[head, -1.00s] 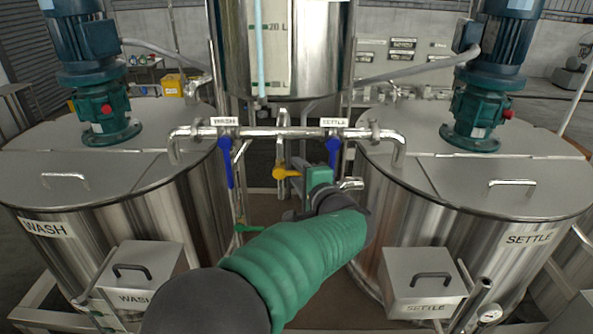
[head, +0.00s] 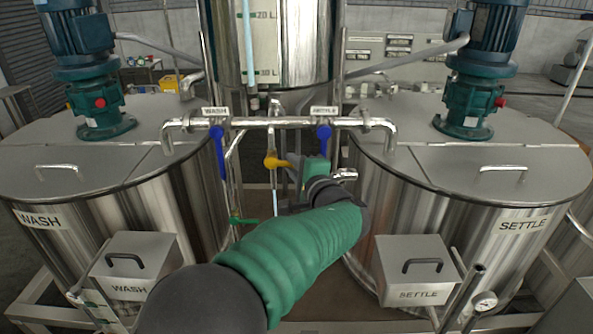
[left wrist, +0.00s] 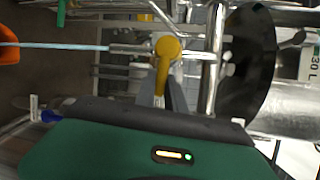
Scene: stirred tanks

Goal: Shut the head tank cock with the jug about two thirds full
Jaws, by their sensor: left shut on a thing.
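The head tank (head: 290,45) is the steel cylinder at the top middle of the head view, with a pale blue sight tube (head: 246,40) on its front. Its yellow cock (head: 275,162) sits below the pipe; it also shows in the left wrist view (left wrist: 167,48). My left gripper (left wrist: 161,88) is shut on the yellow handle, with its fingertips partly hidden by its own green body. A thin pale blue stream (left wrist: 55,46) runs from the cock's spout to an orange rim, likely the jug (left wrist: 8,46), at the left wrist view's edge. The jug's fill level is not visible. My right gripper is out of view.
The wash tank (head: 100,215) stands left and the settle tank (head: 490,215) right. A cross pipe (head: 270,122) with two blue-handled valves (head: 220,150) (head: 323,140) spans between them, just above my gripper. My green arm fills the gap between the tanks.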

